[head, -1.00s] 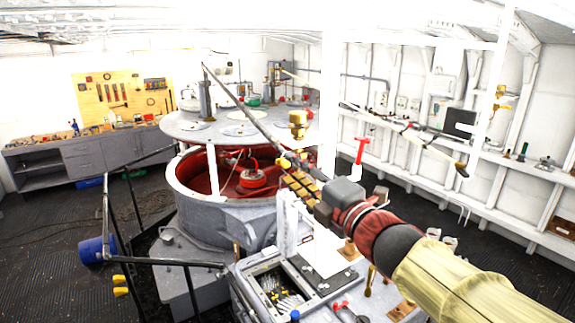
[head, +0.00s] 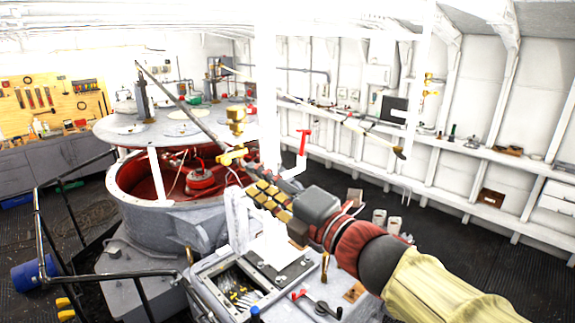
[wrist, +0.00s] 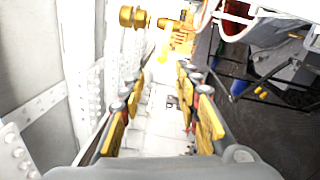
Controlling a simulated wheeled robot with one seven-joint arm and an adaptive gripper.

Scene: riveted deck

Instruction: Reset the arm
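My gripper (head: 252,178) reaches out over the workbench in the head view, at the end of my arm, with yellow pads along its fingers. In the wrist view the two fingers stand apart with an empty gap between them, so my gripper (wrist: 160,78) is open and holds nothing. A brass fitting (head: 237,118) shows just beyond the fingertips in the head view. Brass parts also show beyond the fingertips in the wrist view (wrist: 132,17). I cannot tell from these views whether the fingers touch any of them.
A large round grey machine (head: 150,225) with a red interior stands left of my gripper. A grey workbench (head: 215,290) with a tool tray lies below. A red-handled valve (head: 303,140) stands to the right. White shelving (head: 470,150) lines the right wall. Dark floor (head: 450,225) is open at right.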

